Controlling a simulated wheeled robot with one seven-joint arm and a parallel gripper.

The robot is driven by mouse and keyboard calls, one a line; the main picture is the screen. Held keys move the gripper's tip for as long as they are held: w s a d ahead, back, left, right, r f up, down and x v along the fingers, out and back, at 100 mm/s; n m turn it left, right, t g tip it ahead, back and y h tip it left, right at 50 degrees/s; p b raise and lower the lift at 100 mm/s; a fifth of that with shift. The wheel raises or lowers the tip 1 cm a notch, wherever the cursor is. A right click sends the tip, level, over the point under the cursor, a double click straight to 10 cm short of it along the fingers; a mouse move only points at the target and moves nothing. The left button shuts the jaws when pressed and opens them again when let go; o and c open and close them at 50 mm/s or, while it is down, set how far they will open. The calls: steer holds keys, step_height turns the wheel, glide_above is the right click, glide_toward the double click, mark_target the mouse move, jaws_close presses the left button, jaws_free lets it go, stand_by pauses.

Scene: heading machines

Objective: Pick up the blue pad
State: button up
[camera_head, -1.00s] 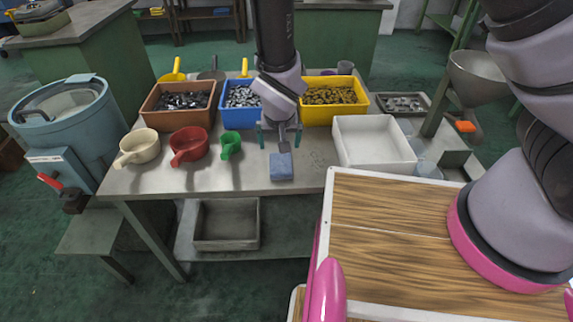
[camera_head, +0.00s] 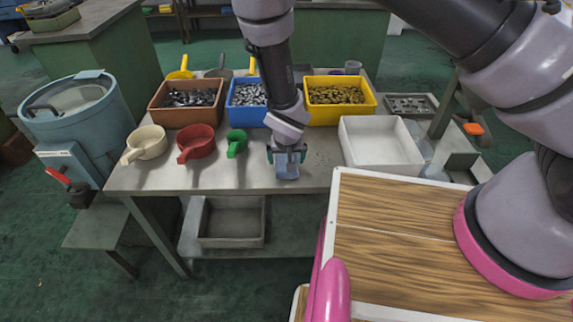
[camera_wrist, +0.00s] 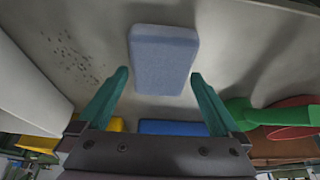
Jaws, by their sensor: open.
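The blue pad (camera_head: 287,172) lies on the grey table near its front edge, partly hidden by my gripper in the head view. In the wrist view the blue pad (camera_wrist: 163,58) shows whole, just beyond the fingertips and between their lines. My gripper (camera_head: 287,155) is over the pad, pointing down. In the wrist view my gripper (camera_wrist: 160,75) has its two green fingers spread apart with nothing between them.
A green scoop (camera_head: 236,143) and a red scoop (camera_head: 196,143) stand to the left of the pad. A white tray (camera_head: 381,146) stands to the right. Brown, blue and yellow bins (camera_head: 340,116) with small parts stand behind. A wooden-topped surface (camera_head: 400,225) is in front at right.

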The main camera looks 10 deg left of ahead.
steer(key=shift+f, duration=0.25)
stand_by(0.4)
steer(key=c, duration=1.2)
step_height(320, 180, up, 10)
steer(key=shift+r, duration=0.25)
steer(key=shift+c, duration=0.2)
steer(key=o, duration=0.6)
steer(key=shift+c, duration=1.4)
steer(key=shift+d, duration=0.1)
